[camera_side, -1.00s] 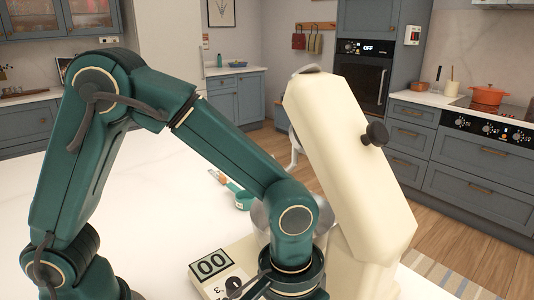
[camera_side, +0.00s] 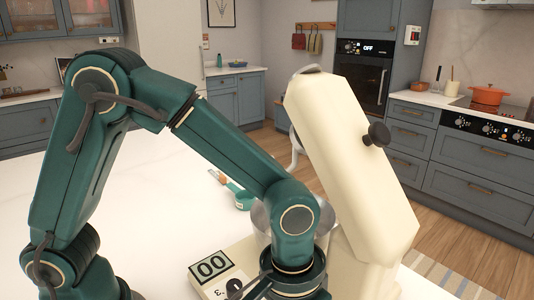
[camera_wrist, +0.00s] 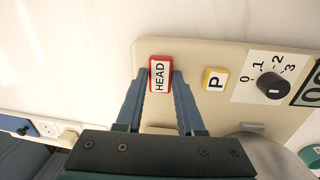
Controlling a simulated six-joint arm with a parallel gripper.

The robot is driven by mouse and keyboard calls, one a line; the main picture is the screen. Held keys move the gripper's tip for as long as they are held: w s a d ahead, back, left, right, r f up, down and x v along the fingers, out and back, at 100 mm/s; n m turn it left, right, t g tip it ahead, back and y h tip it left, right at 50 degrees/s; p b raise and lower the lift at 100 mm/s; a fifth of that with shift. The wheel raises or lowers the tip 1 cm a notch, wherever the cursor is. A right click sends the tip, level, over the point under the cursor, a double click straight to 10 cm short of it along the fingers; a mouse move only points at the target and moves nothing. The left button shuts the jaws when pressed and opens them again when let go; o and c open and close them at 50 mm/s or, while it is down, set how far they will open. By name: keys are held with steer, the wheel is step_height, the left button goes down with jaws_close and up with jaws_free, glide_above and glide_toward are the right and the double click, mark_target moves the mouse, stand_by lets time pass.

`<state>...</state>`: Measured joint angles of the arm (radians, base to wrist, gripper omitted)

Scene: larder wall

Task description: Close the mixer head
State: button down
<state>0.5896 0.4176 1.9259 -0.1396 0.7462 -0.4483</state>
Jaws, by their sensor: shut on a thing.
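The cream stand mixer's head (camera_side: 350,160) is tilted up, with a dark knob (camera_side: 377,134) on its side. The metal bowl (camera_side: 325,215) stands below it, partly hidden by my arm. In the wrist view, my gripper (camera_wrist: 162,78) is shut on the red-edged HEAD control (camera_wrist: 159,75) on the mixer's base (camera_wrist: 215,58), one blue finger on each side of it. In the side view, my wrist is low in front of the mixer and hides the fingertips.
A yellow-edged P button (camera_wrist: 215,81) and a dark speed dial (camera_wrist: 271,86) sit beside the HEAD control. A green-handled utensil (camera_side: 240,197) lies on the white counter (camera_side: 150,200) behind my arm. The counter at left is clear.

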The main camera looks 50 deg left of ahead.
steer(key=shift+w+d+r, duration=0.1)
steer(key=shift+d+r, duration=0.05)
steer(key=shift+d, duration=0.2)
steer(key=c, duration=0.5)
jaws_free()
steer(key=shift+a, duration=0.1)
steer(key=shift+a+r, duration=0.15)
steer(key=shift+r, duration=1.1)
steer(key=shift+a+r, duration=0.15)
steer(key=shift+r, duration=1.1)
